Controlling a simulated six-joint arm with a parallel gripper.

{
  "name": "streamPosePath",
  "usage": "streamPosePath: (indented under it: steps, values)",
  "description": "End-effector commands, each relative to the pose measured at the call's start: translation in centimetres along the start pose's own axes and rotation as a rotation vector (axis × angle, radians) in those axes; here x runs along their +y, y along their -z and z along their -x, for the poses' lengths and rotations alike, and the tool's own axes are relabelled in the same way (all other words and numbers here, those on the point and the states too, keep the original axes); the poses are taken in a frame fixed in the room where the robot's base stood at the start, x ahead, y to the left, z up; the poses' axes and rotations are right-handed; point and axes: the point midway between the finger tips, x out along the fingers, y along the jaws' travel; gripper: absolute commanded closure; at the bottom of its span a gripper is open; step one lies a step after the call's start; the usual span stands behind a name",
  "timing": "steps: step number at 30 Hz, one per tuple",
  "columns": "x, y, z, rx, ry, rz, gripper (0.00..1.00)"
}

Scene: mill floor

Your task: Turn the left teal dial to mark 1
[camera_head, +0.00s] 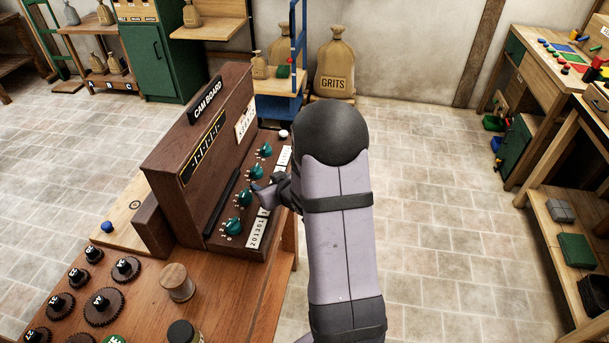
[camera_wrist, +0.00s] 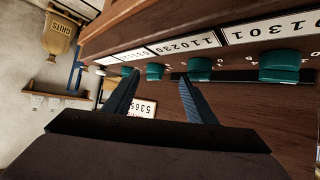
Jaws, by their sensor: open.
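The cam board (camera_head: 190,150) is a dark wooden sloped case with several teal dials along its front ledge. The left teal dial (camera_head: 233,226) is the nearest one in the head view, beside a card reading 201301. In the wrist view the left dial (camera_wrist: 279,66) is at the right, outside my fingers. A second teal dial (camera_head: 246,197) sits just beyond it. My gripper (camera_wrist: 158,78) is open and empty; another dial (camera_wrist: 155,72) appears between its fingertips, apparently farther off. In the head view my arm hides part of the ledge, and pointer settings are too small to read.
A wooden table (camera_head: 230,310) holds dark gears (camera_head: 102,306), a wooden spool (camera_head: 177,282) and a jar (camera_head: 183,333) near the board. A white knob (camera_head: 283,134) is at the ledge's far end. Open floor lies to the right of my arm.

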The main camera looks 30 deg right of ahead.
Motion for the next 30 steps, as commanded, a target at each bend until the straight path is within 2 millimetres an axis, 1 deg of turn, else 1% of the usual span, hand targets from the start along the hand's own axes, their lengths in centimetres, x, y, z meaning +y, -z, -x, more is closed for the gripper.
streamPosePath:
  steps: [3,9,11,21,23,30]
  values:
    - [0.8,0.0,-0.9,0.069,0.021,-0.011,0.49]
    - [1.6,0.4,-1.9,0.189,0.065,-0.027,0.49]
    - [1.3,0.9,-3.0,0.186,0.066,-0.024,0.49]
    - [1.0,1.9,-8.8,0.182,0.064,-0.025,0.49]
    - [1.3,2.0,-8.7,0.185,0.084,-0.013,0.49]
    - [1.4,1.9,-8.7,0.185,0.174,0.034,0.49]
